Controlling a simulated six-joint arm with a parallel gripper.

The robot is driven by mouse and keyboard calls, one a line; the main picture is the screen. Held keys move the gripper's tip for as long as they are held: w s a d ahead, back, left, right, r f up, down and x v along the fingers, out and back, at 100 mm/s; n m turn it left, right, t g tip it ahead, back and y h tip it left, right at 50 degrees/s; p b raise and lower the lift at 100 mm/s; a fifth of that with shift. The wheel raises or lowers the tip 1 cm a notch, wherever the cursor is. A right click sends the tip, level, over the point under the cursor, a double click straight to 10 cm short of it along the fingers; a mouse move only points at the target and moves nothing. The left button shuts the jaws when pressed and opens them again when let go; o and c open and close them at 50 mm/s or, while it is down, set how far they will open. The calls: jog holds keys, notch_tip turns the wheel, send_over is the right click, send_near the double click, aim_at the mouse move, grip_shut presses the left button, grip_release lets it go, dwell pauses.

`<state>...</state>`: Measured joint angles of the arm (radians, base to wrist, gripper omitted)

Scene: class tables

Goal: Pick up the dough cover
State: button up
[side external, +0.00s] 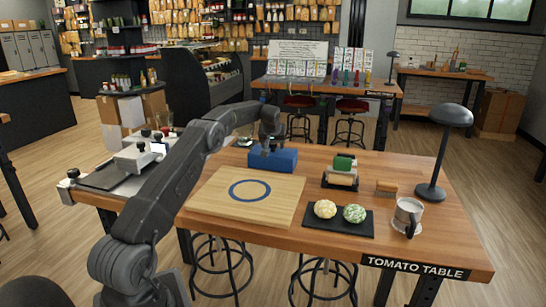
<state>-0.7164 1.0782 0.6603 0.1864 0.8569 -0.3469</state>
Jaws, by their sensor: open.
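My gripper (268,149) is open, just above or at the top of a blue box-like block (273,160) at the back of the wooden table. I cannot tell whether the fingers touch it or straddle part of it. This blue block may be the dough cover; nothing in view is labelled so. Two dough balls, a pale one (325,209) and a green-speckled one (354,213), lie uncovered on a black tray (339,227) at the front right.
A wooden board (215,205) with a blue ring lies in front of the block. To the right are a black holder with green and pale pieces (341,175), a brush (386,187), a metal mug (408,215) and a tall lamp (430,190). The board is clear.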

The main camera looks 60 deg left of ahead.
jog(key=shift+c, duration=0.3)
grip_shut()
dwell(0.3)
